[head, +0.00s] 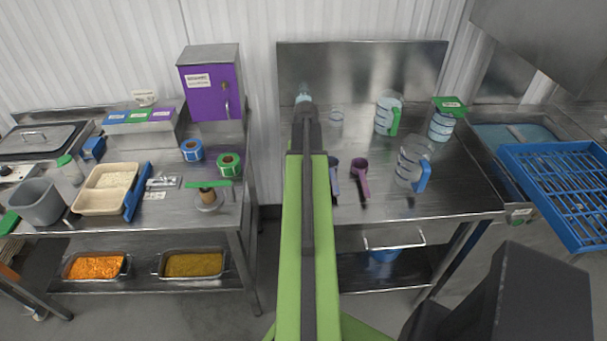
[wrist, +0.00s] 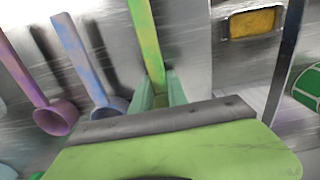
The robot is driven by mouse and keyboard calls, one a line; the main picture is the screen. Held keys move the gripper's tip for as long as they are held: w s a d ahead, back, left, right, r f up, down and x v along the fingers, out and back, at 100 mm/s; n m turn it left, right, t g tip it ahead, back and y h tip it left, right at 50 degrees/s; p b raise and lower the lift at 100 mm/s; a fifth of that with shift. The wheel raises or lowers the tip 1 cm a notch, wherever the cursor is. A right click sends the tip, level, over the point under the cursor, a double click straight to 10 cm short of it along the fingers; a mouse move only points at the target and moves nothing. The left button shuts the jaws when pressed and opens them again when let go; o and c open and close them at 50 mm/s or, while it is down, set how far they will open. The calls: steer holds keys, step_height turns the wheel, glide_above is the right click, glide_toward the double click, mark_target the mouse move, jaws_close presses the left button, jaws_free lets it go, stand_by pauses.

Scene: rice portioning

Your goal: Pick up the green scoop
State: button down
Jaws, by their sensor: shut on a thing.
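The green scoop (wrist: 148,42) shows in the wrist view as a long green handle running up from between my jaws. Its bowl is hidden in both views. My gripper (wrist: 160,92) is shut on the handle, with one pale teal finger on each side. In the head view my arm covers the scoop, and my gripper (head: 304,94) shows only in part at the arm's far end. Whether the scoop touches the table is unclear.
A blue scoop (wrist: 86,58) and a purple scoop (wrist: 56,117) lie beside the green one; the purple scoop also shows in the head view (head: 361,176). Clear jugs (head: 411,160) stand right of them. A purple cabinet (head: 211,85) and label rolls (head: 229,164) are left.

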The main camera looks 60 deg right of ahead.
steer(key=shift+r+p, duration=0.55)
steer(key=shift+r, duration=0.05)
step_height(320, 180, up, 4)
steer(key=p, duration=0.4)
steer(key=s+d+r+p, duration=0.5)
steer(key=s+d, duration=0.1)
steer(key=d, duration=0.4)
steer(key=shift+r+p, duration=0.4)
